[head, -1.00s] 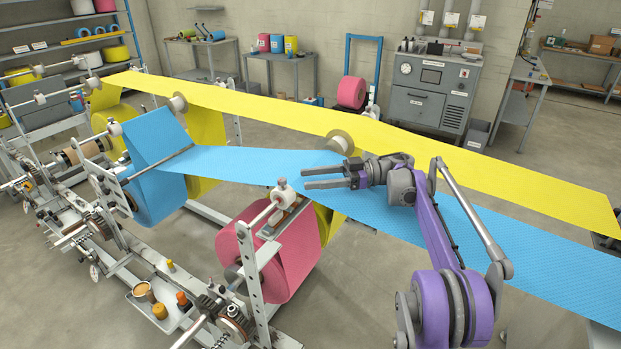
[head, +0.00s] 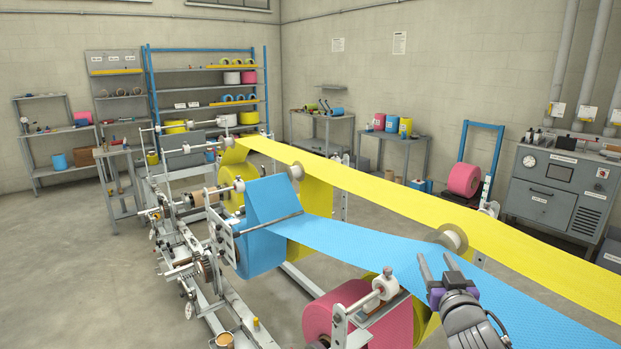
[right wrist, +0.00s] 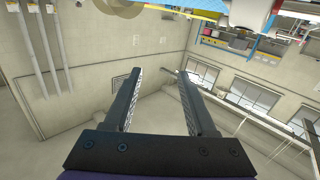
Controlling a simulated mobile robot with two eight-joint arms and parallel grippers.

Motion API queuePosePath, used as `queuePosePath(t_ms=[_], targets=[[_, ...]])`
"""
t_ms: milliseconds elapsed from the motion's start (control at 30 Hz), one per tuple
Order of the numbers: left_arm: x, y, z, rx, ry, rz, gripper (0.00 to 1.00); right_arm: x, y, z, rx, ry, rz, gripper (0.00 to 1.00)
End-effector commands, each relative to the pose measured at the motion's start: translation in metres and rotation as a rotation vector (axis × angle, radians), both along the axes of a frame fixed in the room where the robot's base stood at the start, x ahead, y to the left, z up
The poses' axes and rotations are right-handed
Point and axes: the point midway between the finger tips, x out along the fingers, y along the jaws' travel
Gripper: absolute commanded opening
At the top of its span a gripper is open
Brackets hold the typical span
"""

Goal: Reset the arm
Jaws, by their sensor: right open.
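My right gripper (head: 440,272) is at the lower right of the head view, in front of the blue cloth web (head: 365,243). Its two fingers point up and away, apart and with nothing between them. In the right wrist view the same gripper (right wrist: 160,85) is open and empty, with walls and floor beyond it. The picture there appears upside down. The rest of my right arm is mostly below the frame. My left gripper does not show.
A yellow web (head: 390,199) runs above and behind the blue one. A pink roll (head: 345,318) sits just left of my right gripper. The machine frame (head: 215,300) stands left. A grey cabinet (head: 555,195) is at right. Open floor lies at far left.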

Motion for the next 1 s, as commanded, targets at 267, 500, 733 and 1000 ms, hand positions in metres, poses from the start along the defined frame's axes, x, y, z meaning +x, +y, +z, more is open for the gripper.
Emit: queuePosePath(t_ms=[267, 500, 733, 1000], targets=[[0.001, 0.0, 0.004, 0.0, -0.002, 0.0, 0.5, -0.149, 0.026, -0.153, 0.071, 0.56, -0.125, 0.56], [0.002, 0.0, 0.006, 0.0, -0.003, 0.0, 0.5, -0.262, 0.068, -0.246, 0.101, 0.937, -0.024, 0.56], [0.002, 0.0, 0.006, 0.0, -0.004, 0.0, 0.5, -0.306, 0.087, -0.276, 0.108, 1.074, 0.046, 0.56], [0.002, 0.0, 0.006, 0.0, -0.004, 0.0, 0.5, -0.307, 0.087, -0.277, 0.109, 1.079, 0.047, 0.56]])
